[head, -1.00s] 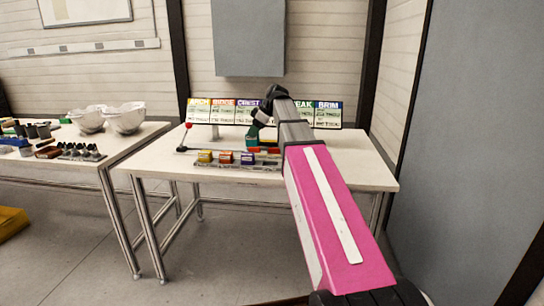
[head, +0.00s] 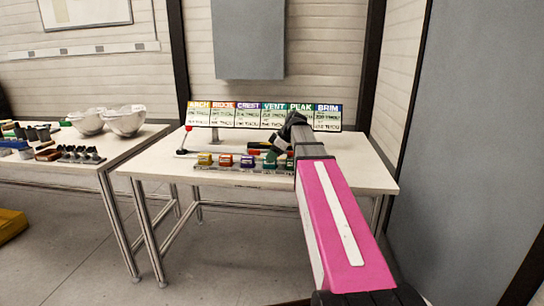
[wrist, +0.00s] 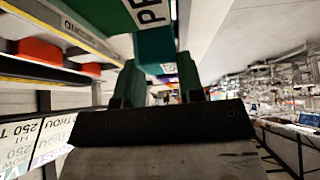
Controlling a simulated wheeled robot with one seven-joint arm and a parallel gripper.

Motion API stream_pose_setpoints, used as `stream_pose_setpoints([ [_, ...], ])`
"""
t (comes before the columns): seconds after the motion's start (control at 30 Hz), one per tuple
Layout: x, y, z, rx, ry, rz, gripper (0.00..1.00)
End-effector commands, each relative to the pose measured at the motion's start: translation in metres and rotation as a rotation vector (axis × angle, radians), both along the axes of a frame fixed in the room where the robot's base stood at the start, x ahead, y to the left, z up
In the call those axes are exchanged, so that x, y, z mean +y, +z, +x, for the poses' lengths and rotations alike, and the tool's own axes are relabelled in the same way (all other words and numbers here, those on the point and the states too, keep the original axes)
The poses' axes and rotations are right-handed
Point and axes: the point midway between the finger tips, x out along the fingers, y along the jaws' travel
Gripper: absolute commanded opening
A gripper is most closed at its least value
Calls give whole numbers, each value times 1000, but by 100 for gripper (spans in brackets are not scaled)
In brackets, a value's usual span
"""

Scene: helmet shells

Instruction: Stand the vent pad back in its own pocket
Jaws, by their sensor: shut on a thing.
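The teal vent pad (head: 270,158) is at the pocket rack (head: 235,169), right of the purple pad (head: 247,161). My gripper (head: 279,146) is shut on it, reaching down from above and the right. In the wrist view the teal pad (wrist: 155,46) sits between my two fingers, close to a green block lettered "PE" (wrist: 148,12). The pad's lower end and its pocket are hidden, so I cannot tell whether it is seated or just above the rack.
A yellow pad (head: 204,159) and an orange pad (head: 225,160) stand farther left. A red-knobbed rod (head: 188,128) and a row of labelled cards (head: 235,115) are behind. White bowls (head: 125,120) stand on the left table. The table's right side is clear.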

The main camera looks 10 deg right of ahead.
Motion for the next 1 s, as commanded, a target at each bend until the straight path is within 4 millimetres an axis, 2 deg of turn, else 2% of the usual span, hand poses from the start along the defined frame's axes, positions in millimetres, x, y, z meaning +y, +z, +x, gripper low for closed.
stream_pose_setpoints([
  [0.3, 0, -2, 0, 0, 0, 0, 8],
  [0.33, 0, -2, 0, 0, 0, 0, 39],
  [0.4, 0, -2, 0, 0, 0, 0, 61],
  [0.77, 0, 1, 0, -1, -1, 0, 61],
  [1.0, -16, 28, -4, -2, -2, -1, 61],
])
